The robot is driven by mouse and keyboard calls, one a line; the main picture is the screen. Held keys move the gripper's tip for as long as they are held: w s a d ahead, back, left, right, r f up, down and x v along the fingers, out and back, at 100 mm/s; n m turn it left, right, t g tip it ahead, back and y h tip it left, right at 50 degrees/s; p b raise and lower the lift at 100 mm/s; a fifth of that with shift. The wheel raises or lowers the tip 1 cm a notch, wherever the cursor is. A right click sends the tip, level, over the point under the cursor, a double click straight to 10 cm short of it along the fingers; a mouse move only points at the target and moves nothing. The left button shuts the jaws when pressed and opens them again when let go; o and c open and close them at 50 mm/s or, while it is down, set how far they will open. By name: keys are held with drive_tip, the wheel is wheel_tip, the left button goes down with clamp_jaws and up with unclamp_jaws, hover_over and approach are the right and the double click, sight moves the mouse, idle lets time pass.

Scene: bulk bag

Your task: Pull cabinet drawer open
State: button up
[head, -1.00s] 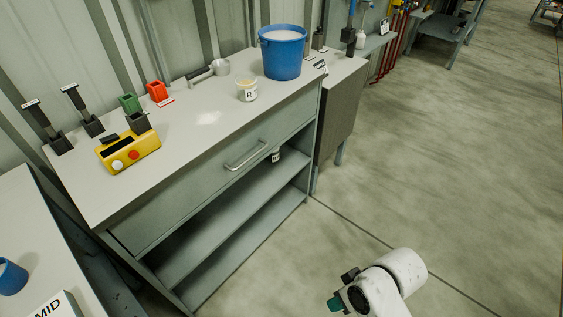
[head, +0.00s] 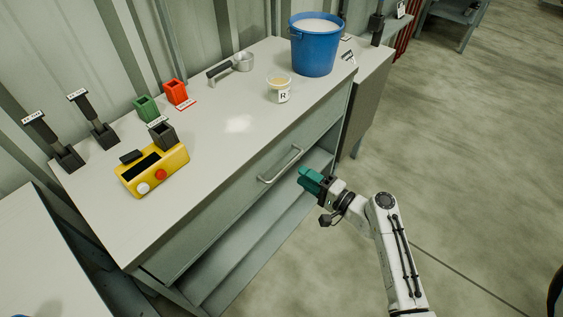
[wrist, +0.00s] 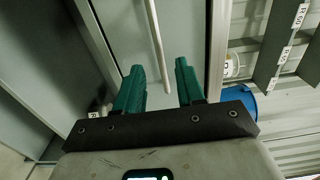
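The cabinet drawer (head: 215,222) has a grey-green front with a metal bar handle (head: 281,165). The drawer looks shut, flush under the worktop. My gripper (head: 304,176) is just in front of the drawer, close to the right end of the handle.
The worktop (head: 215,145) above holds a blue bucket (head: 316,48), a cup marked R (head: 279,90), a scoop (head: 240,63), a yellow control box (head: 152,170) and red and green holders. Open shelves (head: 250,250) lie below the drawer. The floor (head: 470,150) to the right is clear.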

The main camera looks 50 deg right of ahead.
drive_tip(key=w+p, duration=0.1)
drive_tip(key=w, duration=0.8)
drive_tip(key=shift+a, duration=0.2)
clamp_jaws()
